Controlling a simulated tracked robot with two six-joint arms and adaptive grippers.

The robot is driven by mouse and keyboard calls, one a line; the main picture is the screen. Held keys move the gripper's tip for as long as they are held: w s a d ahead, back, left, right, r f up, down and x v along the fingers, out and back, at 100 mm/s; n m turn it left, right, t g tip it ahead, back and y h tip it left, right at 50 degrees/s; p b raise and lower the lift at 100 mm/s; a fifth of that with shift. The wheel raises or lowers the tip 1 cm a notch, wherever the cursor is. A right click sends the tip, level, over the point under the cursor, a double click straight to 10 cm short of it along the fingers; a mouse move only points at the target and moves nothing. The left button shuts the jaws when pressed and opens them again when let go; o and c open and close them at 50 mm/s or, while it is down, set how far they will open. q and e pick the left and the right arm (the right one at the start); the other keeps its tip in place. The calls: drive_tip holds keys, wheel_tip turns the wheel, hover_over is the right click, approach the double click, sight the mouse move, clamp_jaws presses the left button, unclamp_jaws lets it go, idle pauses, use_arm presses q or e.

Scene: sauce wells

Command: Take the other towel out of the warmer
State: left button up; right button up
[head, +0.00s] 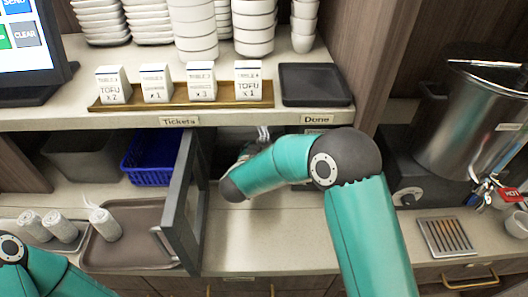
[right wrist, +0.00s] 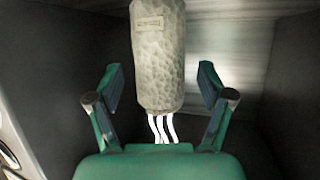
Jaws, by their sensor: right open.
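The warmer's grey door (head: 183,205) stands open under the shelf in the head view. My right arm reaches into the opening, and its gripper is mostly hidden there. In the right wrist view my right gripper (right wrist: 160,82) is open, with one finger on each side of a rolled, pale textured towel (right wrist: 158,45). The towel lies lengthwise, with white steam wisps at its near end; gaps show between it and both fingers.
A blue basket (head: 150,158) stands left of the door. Above the opening, the shelf holds ticket blocks (head: 202,82), a black tray (head: 315,84) and stacked bowls. A metal urn (head: 475,120) stands at the right. The counter below the opening is clear.

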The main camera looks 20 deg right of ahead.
drive_tip(key=c, duration=1.2)
drive_tip(key=shift+c, duration=0.3)
drive_tip(key=shift+r, duration=0.1)
